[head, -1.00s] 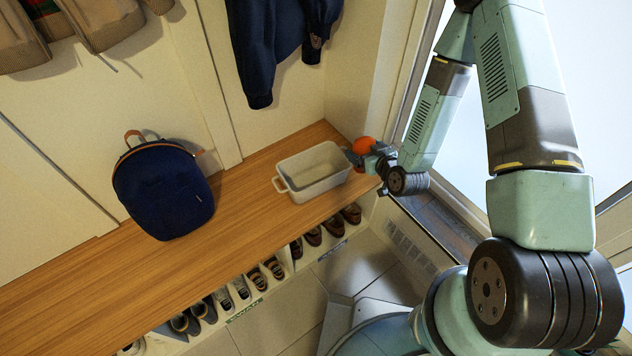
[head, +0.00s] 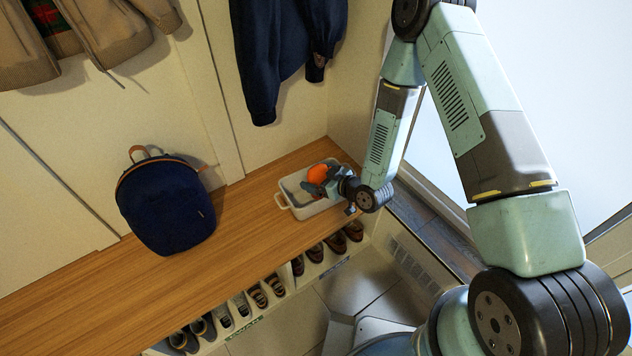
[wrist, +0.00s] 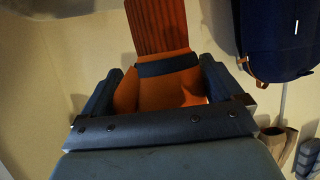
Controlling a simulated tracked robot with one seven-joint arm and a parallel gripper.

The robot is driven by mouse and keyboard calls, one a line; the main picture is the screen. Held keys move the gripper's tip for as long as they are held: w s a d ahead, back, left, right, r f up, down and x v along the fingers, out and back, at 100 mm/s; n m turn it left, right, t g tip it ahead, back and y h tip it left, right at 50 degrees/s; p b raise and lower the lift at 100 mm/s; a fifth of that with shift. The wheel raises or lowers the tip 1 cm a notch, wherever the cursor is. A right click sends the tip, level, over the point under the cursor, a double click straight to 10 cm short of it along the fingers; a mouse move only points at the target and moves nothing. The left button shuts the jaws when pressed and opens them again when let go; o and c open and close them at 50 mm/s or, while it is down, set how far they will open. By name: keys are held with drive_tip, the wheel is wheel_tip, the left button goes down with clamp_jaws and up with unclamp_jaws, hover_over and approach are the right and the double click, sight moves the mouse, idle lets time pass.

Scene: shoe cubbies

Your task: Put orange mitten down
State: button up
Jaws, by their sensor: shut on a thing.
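The orange mitten (head: 317,173) is in my gripper (head: 325,184), which is over the white bin (head: 299,211) on the wooden bench. In the wrist view, the mitten (wrist: 158,35) lies between the two fingers of my gripper (wrist: 160,88), with its ribbed cuff pointing away from the palm. My gripper is shut on the mitten. The arm and gripper cover part of the bin's right side. I cannot tell whether the mitten touches the bin's floor.
A navy backpack (head: 165,205) stands on the wooden bench (head: 240,215) left of the bin, with bare bench between them. Shoes (head: 257,295) fill the cubbies below. A navy jacket (head: 283,50) hangs above the bench.

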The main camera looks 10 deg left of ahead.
drive_tip(key=w+a+f, duration=0.3)
drive_tip(key=w+f, duration=0.4)
drive_tip(key=f, duration=0.3)
drive_tip(key=shift+w+a+f, duration=0.2)
drive_tip(key=shift+f, duration=0.6)
drive_tip(key=o, duration=0.7)
drive_tip(key=shift+r, duration=0.1)
drive_tip(key=v, duration=0.8)
drive_tip(key=r+v, duration=0.1)
drive_tip(key=v, duration=0.3)
